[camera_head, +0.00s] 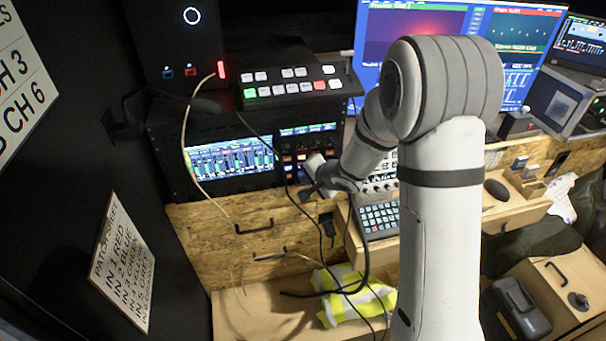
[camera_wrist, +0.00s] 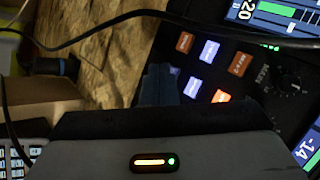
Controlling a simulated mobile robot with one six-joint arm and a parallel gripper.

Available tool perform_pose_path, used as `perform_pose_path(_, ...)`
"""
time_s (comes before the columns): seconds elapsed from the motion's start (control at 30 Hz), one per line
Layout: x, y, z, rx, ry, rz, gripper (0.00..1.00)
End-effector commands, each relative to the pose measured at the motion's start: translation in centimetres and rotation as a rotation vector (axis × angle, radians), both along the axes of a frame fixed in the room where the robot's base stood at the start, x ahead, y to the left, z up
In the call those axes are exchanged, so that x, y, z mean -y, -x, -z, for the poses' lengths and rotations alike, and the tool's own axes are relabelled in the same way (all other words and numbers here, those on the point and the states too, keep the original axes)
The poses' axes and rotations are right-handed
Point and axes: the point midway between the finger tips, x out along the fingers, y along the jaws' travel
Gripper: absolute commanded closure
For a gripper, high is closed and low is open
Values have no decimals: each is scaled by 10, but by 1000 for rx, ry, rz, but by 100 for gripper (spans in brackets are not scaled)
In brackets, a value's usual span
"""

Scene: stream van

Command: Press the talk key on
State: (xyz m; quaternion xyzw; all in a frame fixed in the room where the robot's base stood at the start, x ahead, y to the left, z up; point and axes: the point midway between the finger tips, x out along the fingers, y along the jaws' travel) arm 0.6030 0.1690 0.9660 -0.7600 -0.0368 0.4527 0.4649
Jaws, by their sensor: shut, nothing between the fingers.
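The intercom-like key panel (camera_head: 308,148) is set in the black rack beside a level display. In the wrist view it shows a group of lit keys: an orange key (camera_wrist: 184,42), a white-blue key (camera_wrist: 209,50), a red-orange key (camera_wrist: 237,64), another white-blue key (camera_wrist: 193,87) and another orange key (camera_wrist: 220,96). Which one is the talk key I cannot tell. My gripper (camera_wrist: 157,84) is shut and empty, its dark fingertips close beside the lower keys; contact cannot be judged. In the head view my gripper (camera_head: 312,172) is at the panel's lower edge, partly hidden by my wrist.
A black knob (camera_wrist: 290,85) sits right of the keys. Loose cables (camera_head: 300,205) hang in front of the rack and one (camera_wrist: 100,25) crosses the wrist view. A button box (camera_head: 290,87) stands above the rack. A keypad (camera_head: 380,216) lies on the desk below.

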Motion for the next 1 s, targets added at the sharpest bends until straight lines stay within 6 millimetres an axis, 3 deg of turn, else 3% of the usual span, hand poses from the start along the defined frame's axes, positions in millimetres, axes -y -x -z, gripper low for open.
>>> perform_pose_path(0.5,-1,-4,0,1,-1,0,100)
perform_pose_path(1.0,3,10,0,0,0,0,100)
